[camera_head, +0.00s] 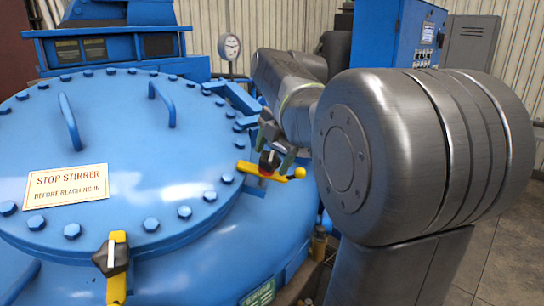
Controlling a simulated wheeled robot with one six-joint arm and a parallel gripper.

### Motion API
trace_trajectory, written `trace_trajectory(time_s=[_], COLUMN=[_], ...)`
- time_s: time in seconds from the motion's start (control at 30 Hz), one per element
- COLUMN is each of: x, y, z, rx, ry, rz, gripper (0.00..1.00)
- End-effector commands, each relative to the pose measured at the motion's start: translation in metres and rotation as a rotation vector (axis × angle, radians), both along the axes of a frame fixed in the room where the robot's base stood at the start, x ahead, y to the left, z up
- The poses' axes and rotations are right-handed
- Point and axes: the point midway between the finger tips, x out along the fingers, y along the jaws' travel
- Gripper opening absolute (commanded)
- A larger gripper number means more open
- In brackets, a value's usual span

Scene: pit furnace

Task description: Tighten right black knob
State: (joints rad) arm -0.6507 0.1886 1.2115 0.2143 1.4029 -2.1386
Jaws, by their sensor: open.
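The right black knob (267,163) sits by the lid rim on the blue furnace, on a yellow clamp bar (249,169) with a rounded yellow end; some red shows beneath the knob. My gripper (275,152) is open at this knob, with its fingers reaching down around or just beside it. Whether they touch it I cannot tell. The fingers and arm hide part of the knob. A second black knob (110,257) sits on another yellow bar (117,287) at the lid's front edge, away from my gripper.
The blue lid (140,130) carries bolts, two handles and a "STOP STIRRER" sign (66,186). A pressure gauge (229,46) stands behind the lid. A blue control cabinet (400,40) is at the back right. My arm fills the right side.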

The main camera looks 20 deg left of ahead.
Motion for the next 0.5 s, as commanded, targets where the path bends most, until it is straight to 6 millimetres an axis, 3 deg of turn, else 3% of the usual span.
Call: trace_trajectory(time_s=[0.37,0.4,0.5], x=[0.0008,0.0009,0.0008], y=[0.0029,0.0030,0.0028], z=[-0.0073,-0.0073,-0.0072], rx=[0.000,0.000,0.000], ry=[0.000,0.000,0.000], rz=[0.000,0.000,0.000], gripper=[0.69,0.67,0.47])
